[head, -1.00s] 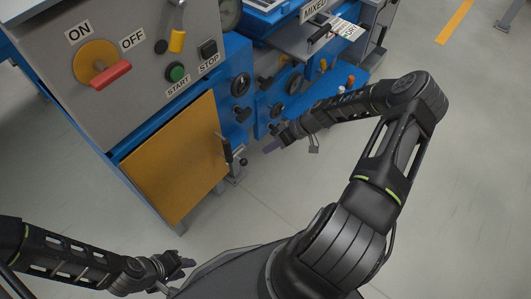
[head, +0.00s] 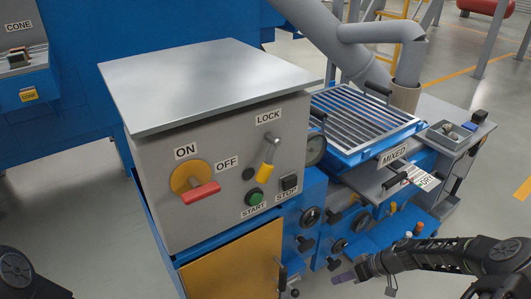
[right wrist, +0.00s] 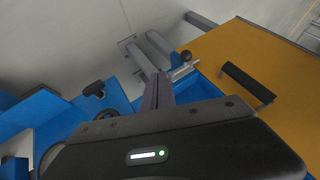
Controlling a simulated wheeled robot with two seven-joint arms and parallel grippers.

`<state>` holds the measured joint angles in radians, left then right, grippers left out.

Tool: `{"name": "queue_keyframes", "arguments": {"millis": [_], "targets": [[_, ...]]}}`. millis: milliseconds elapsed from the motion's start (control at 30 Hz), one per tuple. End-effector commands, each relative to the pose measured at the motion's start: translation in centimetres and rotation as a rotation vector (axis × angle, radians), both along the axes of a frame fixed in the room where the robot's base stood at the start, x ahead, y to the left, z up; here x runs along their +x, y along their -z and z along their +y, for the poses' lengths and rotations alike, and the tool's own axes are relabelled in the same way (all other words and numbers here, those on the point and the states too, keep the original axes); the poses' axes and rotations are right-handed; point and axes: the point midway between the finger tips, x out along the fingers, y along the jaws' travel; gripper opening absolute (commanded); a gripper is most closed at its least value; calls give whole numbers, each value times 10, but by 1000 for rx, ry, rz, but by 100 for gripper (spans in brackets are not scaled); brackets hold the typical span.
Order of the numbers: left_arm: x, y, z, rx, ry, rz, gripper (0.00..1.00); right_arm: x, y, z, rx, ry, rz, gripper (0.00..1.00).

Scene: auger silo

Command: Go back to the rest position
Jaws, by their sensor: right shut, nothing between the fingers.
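My right gripper (head: 345,277) is at the lower right of the head view, in front of the blue machine's lower knobs. It is shut and empty, apart from the machine as far as I can tell. In the right wrist view its closed fingers (right wrist: 157,95) point toward the machine's base, with the yellow door (right wrist: 265,75) to their right. Part of my left arm (head: 25,275) shows at the lower left of the head view. The left gripper itself is out of frame.
Grey floor (head: 490,215) is clear at right.

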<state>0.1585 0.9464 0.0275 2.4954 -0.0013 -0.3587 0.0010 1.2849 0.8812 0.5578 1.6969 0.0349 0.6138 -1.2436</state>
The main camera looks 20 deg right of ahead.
Motion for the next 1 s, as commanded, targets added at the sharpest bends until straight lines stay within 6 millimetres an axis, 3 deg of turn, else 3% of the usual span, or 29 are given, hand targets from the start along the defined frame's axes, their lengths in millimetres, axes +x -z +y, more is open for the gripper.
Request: {"name": "queue_keyframes", "arguments": {"millis": [267, 433, 467, 667, 800, 900, 1000], "targets": [[0, 0, 0, 0, 0, 0, 33, 9, 4, -11, 10, 157, 55, 0], [0, 0, 0, 0, 0, 0, 33, -5, 33, -1, 45, 439, 189, 0], [0, 0, 0, 0, 0, 0, 33, -9, 39, 9, 54, 486, 221, 0], [0, 0, 0, 0, 0, 0, 33, -42, 68, 123, 83, 678, 407, 0], [0, 0, 0, 0, 0, 0, 33, -88, 70, 205, 54, 686, 494, 0], [0, 0, 0, 0, 0, 0, 33, -121, 65, 243, 13, 638, 521, 0], [0, 0, 0, 0, 0, 0, 33, -148, 60, 267, -33, 555, 529, 0]]}}
